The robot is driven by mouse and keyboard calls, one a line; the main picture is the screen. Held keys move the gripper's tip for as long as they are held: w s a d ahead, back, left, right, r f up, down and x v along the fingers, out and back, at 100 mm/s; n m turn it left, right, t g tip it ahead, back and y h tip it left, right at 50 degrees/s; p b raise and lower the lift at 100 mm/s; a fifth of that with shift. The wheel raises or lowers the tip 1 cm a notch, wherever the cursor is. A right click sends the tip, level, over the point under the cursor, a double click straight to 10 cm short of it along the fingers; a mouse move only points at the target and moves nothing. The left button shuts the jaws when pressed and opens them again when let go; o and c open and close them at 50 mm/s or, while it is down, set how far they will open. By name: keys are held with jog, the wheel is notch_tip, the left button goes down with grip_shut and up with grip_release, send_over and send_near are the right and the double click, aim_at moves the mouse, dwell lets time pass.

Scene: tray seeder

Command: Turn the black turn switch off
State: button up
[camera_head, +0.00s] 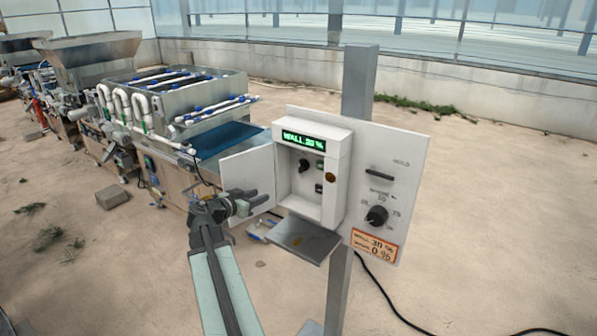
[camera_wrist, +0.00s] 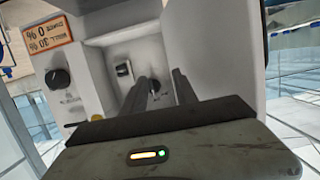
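A white control box (camera_head: 340,165) on a post has its door (camera_head: 247,172) swung open to the left. Inside is a black turn switch (camera_head: 303,165), with a small dark switch (camera_head: 319,188) lower right of it. My gripper (camera_head: 252,203) is in front of the open door, left of and below the turn switch and apart from it. In the wrist view my gripper (camera_wrist: 160,82) is open and empty; the turn switch (camera_wrist: 157,88) shows between its fingers, partly hidden. The small switch (camera_wrist: 124,70) shows left of the fingers there.
Right of the box a panel (camera_head: 405,160) carries another black knob (camera_head: 377,215) and a slot-like control (camera_head: 379,172). A grey metal shelf (camera_head: 302,240) juts out below the box. Seeder machines (camera_head: 190,100) stand at left.

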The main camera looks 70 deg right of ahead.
aim_at(300, 167)
jog(key=s+d+r+h, duration=0.1)
jog(key=s+d, duration=0.1)
jog(key=d, duration=0.3)
jog(key=s+d+r+h, duration=0.1)
jog(key=s+d, duration=0.2)
jog(key=d, duration=0.3)
jog(key=s+d+r+g+h+b, duration=0.1)
jog(key=s+d+r, duration=0.1)
jog(key=d, duration=0.3)
jog(key=shift+s+d, duration=0.15)
jog(key=shift+s, duration=0.6)
grip_shut()
